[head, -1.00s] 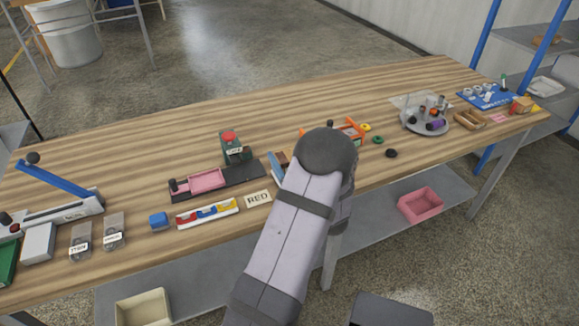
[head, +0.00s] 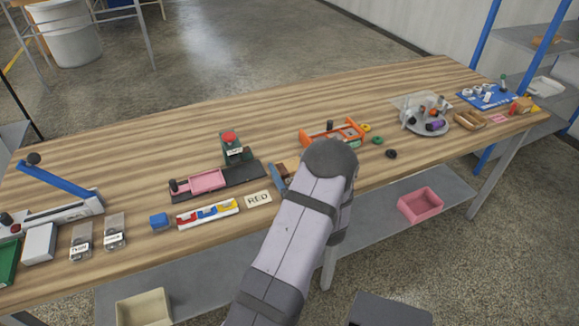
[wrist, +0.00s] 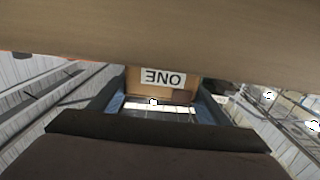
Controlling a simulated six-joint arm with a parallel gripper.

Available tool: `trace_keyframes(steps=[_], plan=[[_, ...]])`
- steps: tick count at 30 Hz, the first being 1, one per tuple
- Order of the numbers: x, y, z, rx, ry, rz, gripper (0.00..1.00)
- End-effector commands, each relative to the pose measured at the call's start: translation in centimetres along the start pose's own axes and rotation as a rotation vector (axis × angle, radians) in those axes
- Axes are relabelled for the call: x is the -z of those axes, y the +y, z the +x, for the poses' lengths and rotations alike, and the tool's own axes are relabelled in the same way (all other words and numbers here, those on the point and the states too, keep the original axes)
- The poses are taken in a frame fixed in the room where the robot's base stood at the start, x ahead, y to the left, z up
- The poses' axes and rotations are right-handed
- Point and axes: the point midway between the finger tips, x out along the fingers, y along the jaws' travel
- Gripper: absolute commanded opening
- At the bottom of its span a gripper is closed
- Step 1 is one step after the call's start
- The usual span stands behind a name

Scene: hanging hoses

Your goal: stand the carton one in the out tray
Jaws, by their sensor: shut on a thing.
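The carton labelled ONE (wrist: 163,80) is brown with a white label, and its lettering reads upside down in the wrist view. My gripper (wrist: 152,105) has its two blue fingers on either side of it and is shut on it. In the head view a brown part of the carton (head: 288,167) and a blue finger (head: 277,178) show at the left of my arm; the rest is hidden. An orange-framed holder (head: 332,133) stands just behind my wrist, partly covered. No tray marked OUT can be read, so I cannot tell which one it is.
A RED card (head: 258,199), a strip of coloured pieces (head: 207,213) and a pink tray on a black base (head: 208,181) lie to the left. Green and black rings (head: 384,146) and a round grey plate (head: 427,127) lie to the right. The table's back is clear.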

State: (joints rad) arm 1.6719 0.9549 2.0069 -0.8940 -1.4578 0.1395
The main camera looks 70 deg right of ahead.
Motion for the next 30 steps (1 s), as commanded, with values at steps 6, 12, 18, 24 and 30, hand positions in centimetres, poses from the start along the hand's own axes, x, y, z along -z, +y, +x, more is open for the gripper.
trace_keyframes(steps=[6,12,18,24,30], plan=[[-0.4,0.0,0.0,0.000,0.000,0.000,0.82],[-0.4,0.0,0.0,0.000,0.000,0.000,0.89],[-0.3,0.0,0.0,0.000,-0.001,0.001,0.89],[-0.5,0.1,-1.8,-0.003,-0.001,0.001,0.89],[-1.0,0.2,-4.6,-0.004,-0.001,0.001,0.89]])
